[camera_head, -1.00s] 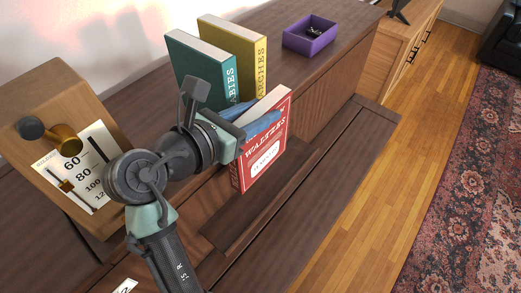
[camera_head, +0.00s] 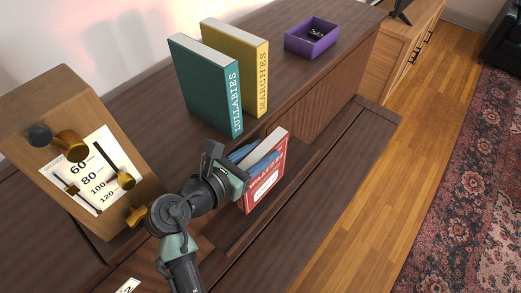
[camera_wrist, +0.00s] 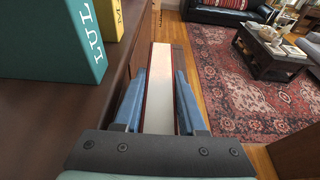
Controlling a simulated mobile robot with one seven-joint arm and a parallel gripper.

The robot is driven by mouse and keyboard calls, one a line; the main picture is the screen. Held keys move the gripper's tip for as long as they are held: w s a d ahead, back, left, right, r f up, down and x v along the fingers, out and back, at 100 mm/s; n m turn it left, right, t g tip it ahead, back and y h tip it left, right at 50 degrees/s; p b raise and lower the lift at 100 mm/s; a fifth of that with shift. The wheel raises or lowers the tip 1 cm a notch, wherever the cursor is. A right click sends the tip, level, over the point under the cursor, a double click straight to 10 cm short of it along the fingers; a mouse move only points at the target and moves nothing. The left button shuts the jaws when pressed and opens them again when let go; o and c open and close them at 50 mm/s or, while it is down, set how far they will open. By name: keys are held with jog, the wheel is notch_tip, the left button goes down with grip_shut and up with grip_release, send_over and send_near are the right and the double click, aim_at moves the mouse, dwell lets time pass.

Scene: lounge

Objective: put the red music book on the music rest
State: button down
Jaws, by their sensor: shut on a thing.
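The red music book (camera_head: 266,186), its cover partly reading "WALTZES", is in my gripper (camera_head: 251,158). The blue fingers are shut on its two faces near the top. It hangs upright, spine outward, in front of the piano's front panel. The music rest (camera_head: 226,229) looks like the dark narrow ledge along that panel. The book's lower edge is close above or on this ledge; I cannot tell whether they touch. In the wrist view the pale page edges of the book (camera_wrist: 161,85) run between the two fingers (camera_wrist: 160,78).
A green book (camera_head: 207,88) and a yellow book (camera_head: 246,62) stand upright on the piano top, behind the red one. A wooden metronome (camera_head: 75,150) stands at left, near my arm. A purple tray (camera_head: 311,43) sits farther back.

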jog(key=shift+f, duration=0.1)
jog(key=shift+f, duration=0.45)
jog(key=c, duration=0.8)
grip_release()
jog(key=shift+o, duration=0.2)
jog(key=shift+r, duration=0.7)
jog(key=b+v, duration=0.1)
jog(key=v, duration=0.6)
jog(key=shift+s+a+b, duration=0.2)
jog(key=shift+b, duration=0.15)
